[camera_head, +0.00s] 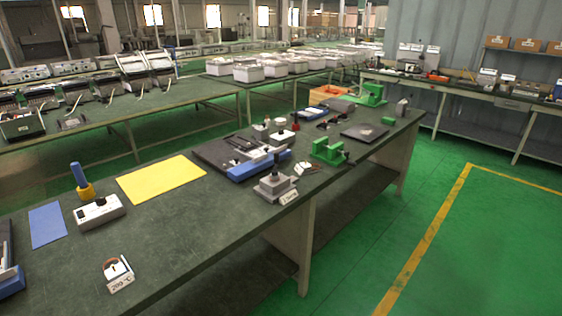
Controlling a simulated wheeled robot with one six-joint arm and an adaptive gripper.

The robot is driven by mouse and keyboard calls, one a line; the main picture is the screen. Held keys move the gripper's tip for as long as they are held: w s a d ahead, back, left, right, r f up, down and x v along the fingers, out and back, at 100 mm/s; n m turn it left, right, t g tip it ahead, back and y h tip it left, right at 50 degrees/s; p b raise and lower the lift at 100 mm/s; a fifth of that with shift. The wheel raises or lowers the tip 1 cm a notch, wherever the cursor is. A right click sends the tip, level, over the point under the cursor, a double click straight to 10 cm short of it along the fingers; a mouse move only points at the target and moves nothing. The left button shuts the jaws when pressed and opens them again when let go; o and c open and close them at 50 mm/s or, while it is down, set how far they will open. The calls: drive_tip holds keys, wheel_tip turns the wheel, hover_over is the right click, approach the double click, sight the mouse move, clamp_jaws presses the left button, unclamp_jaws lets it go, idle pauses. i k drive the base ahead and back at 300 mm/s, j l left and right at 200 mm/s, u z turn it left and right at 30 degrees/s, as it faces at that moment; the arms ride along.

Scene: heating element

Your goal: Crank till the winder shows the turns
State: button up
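I cannot tell for certain which device is the winder. A grey block-shaped device (275,186) with a dark knob on top sits near the front edge of the long table (190,225); a small white label (289,197) leans at its front, its text too small to read surely. Behind it is a blue-based device (252,167) with thin rods on a dark mat (212,153). A green bracket-like device (329,152) stands to the right, and a larger green device (371,93) farther back. No crank or turn count is readable. My gripper is not in view.
On the table's left are a yellow sheet (160,179), a white switch box (99,213), a blue-handled tool in a yellow holder (82,182), a blue sheet (47,225) and a small dial marked 200 °C (118,272). Green floor (490,250) in front is clear.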

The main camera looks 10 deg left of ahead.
sight(276, 156)
drive_tip(key=i+l, duration=0.25)
drive_tip(key=i, duration=0.25)
drive_tip(key=i+l, duration=0.3)
drive_tip(key=i, duration=0.25)
drive_tip(key=i+l, duration=0.25)
drive_tip(key=i, duration=0.25)
